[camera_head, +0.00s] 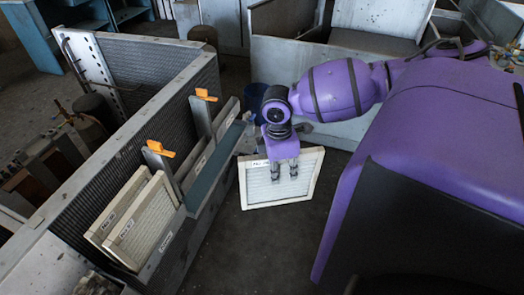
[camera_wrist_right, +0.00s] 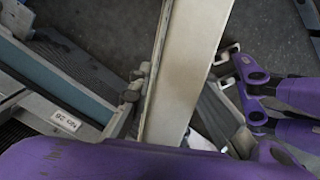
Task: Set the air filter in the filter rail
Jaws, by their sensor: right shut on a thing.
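The air filter (camera_head: 258,191), a pale pleated panel in a cream frame with a label on its top edge, hangs slightly tilted above the floor. My right gripper (camera_head: 284,169) is shut on its upper edge. In the right wrist view the filter (camera_wrist_right: 190,70) shows edge-on between the fingers. The filter rail (camera_head: 214,168), a grey-teal channel, runs along the housing's side, left of and apart from the held filter. Two similar filters (camera_head: 145,222) stand at its near end. Grey posts with orange clips (camera_head: 160,149) rise beside it. My left gripper is not in view.
The grey housing (camera_head: 150,90) with mesh walls fills the left. A dark blue bin (camera_head: 255,95) stands behind my right gripper. Metal cabinets and a blue shelf (camera_head: 128,12) are at the back. The dark floor (camera_head: 260,250) is clear below the held filter.

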